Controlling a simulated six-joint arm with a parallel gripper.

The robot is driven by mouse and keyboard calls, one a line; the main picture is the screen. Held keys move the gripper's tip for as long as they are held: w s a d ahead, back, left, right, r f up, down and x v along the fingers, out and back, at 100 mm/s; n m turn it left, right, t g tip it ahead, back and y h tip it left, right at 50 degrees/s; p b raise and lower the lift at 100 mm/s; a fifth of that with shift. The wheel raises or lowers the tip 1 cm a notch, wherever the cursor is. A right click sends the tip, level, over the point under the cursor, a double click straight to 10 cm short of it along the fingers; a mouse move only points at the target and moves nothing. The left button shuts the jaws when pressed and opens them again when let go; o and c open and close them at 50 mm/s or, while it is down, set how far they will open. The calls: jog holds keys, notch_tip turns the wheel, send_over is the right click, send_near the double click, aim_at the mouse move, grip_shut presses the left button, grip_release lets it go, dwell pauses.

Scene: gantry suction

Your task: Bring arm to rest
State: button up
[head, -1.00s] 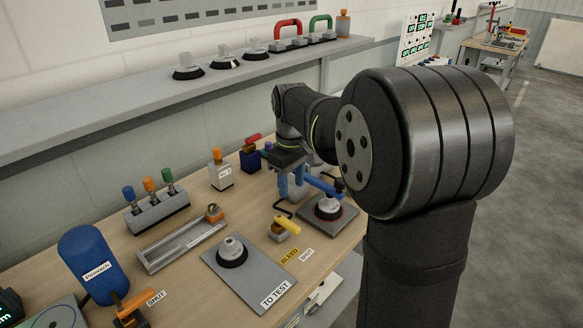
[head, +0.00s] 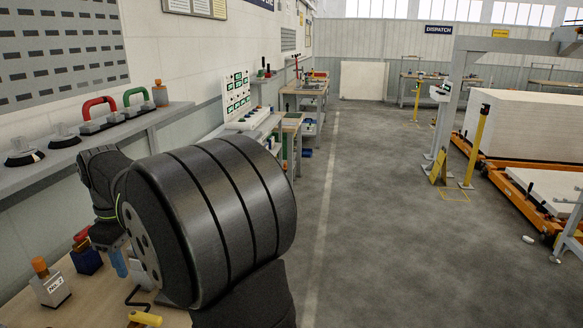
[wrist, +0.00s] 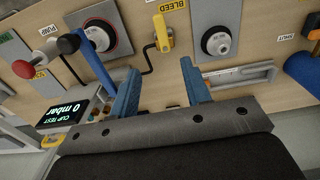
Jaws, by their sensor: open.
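My gripper (wrist: 160,88) is open in the wrist view. Its two blue fingers stand apart with nothing between them, above the wooden bench. In the head view my dark arm fills the left front and hides most of the gripper. Only a bit of blue finger shows there, low beside the arm.
A display (wrist: 68,112) reads 0 mbar. A white No. 2 block (head: 50,288) stands on the bench. A wall shelf (head: 100,140) holds cups and handles. The grey floor (head: 380,220) to the right is open.

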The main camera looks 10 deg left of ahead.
aim_at(146, 320)
notch_tip(146, 320, down, 17)
jog(key=shift+f, duration=0.2)
dwell(0.4)
jog(key=shift+r, duration=0.1)
jog(key=shift+f, duration=0.2)
jog(key=shift+s+r+m, duration=0.1)
jog(key=shift+s+m, duration=0.2)
jog(key=shift+m, duration=0.4)
jog(key=shift+s+m, duration=0.3)
jog(key=shift+m, duration=0.4)
dwell(0.9)
jog(key=shift+o, duration=0.6)
